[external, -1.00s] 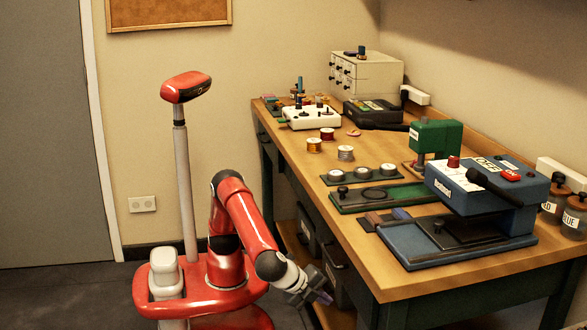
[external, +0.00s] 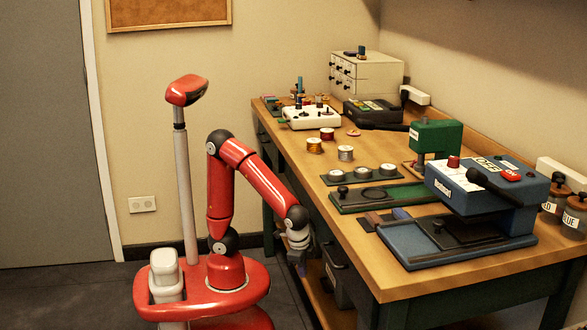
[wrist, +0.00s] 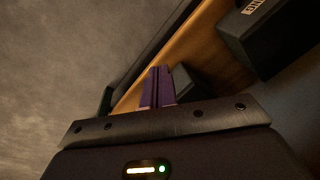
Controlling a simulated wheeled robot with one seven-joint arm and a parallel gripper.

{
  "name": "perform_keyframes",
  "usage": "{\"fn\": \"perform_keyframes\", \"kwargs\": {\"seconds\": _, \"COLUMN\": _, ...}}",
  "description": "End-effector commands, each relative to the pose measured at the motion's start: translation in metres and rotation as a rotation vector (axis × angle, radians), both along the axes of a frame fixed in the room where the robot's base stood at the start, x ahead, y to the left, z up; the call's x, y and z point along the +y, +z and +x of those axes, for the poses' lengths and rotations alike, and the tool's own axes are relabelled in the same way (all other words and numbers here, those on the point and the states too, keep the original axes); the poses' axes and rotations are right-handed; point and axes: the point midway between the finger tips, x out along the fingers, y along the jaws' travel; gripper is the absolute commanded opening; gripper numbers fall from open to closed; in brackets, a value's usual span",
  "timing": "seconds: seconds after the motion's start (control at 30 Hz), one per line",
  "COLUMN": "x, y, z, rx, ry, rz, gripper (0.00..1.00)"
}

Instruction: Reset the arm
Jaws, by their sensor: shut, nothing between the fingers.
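My red arm is bent up from its base, with the forearm sloping down toward the table's front edge. My gripper (external: 300,268) hangs low in front of the table, below its top and pointing down. In the wrist view its two purple fingers (wrist: 158,88) are together with nothing between them. The gripper is apart from everything on the tabletop, though its exact gap to the table's side is hard to tell.
The wooden table (external: 330,225) holds a blue press (external: 485,190), a green press (external: 436,138), thread spools (external: 345,153) and a drawer cabinet (external: 365,78). Dark bins (external: 335,270) sit on the shelf below. Floor left of my base is clear.

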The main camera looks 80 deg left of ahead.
Motion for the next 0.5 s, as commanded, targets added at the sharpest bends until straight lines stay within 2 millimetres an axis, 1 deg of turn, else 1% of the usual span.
{"fn": "perform_keyframes", "kwargs": {"seconds": 0.03, "x": 0.027, "y": 0.004, "z": 0.009, "rx": -0.011, "ry": 0.094, "rz": -0.018, "gripper": 0.0}}
{"fn": "perform_keyframes", "kwargs": {"seconds": 0.07, "x": 0.041, "y": 0.006, "z": 0.012, "rx": -0.015, "ry": 0.148, "rz": -0.032, "gripper": 0.0}}
{"fn": "perform_keyframes", "kwargs": {"seconds": 0.1, "x": 0.062, "y": 0.007, "z": 0.016, "rx": -0.024, "ry": 0.225, "rz": -0.053, "gripper": 0.0}}
{"fn": "perform_keyframes", "kwargs": {"seconds": 0.13, "x": 0.078, "y": 0.009, "z": 0.018, "rx": -0.031, "ry": 0.285, "rz": -0.07, "gripper": 0.0}}
{"fn": "perform_keyframes", "kwargs": {"seconds": 0.17, "x": 0.094, "y": 0.01, "z": 0.019, "rx": -0.038, "ry": 0.35, "rz": -0.09, "gripper": 0.0}}
{"fn": "perform_keyframes", "kwargs": {"seconds": 0.2, "x": 0.116, "y": 0.011, "z": 0.019, "rx": -0.051, "ry": 0.435, "rz": -0.119, "gripper": 0.0}}
{"fn": "perform_keyframes", "kwargs": {"seconds": 0.3, "x": 0.163, "y": 0.016, "z": 0.014, "rx": -0.093, "ry": 0.628, "rz": -0.194, "gripper": 0.0}}
{"fn": "perform_keyframes", "kwargs": {"seconds": 0.37, "x": 0.183, "y": 0.026, "z": 0.01, "rx": -0.134, "ry": 0.694, "rz": -0.234, "gripper": 0.0}}
{"fn": "perform_keyframes", "kwargs": {"seconds": 0.4, "x": 0.194, "y": 0.036, "z": 0.008, "rx": -0.168, "ry": 0.711, "rz": -0.253, "gripper": 0.0}}
{"fn": "perform_keyframes", "kwargs": {"seconds": 0.47, "x": 0.206, "y": 0.054, "z": 0.004, "rx": -0.22, "ry": 0.7, "rz": -0.268, "gripper": 0.0}}
{"fn": "perform_keyframes", "kwargs": {"seconds": 0.5, "x": 0.212, "y": 0.066, "z": 0.002, "rx": -0.251, "ry": 0.683, "rz": -0.274, "gripper": 0.0}}
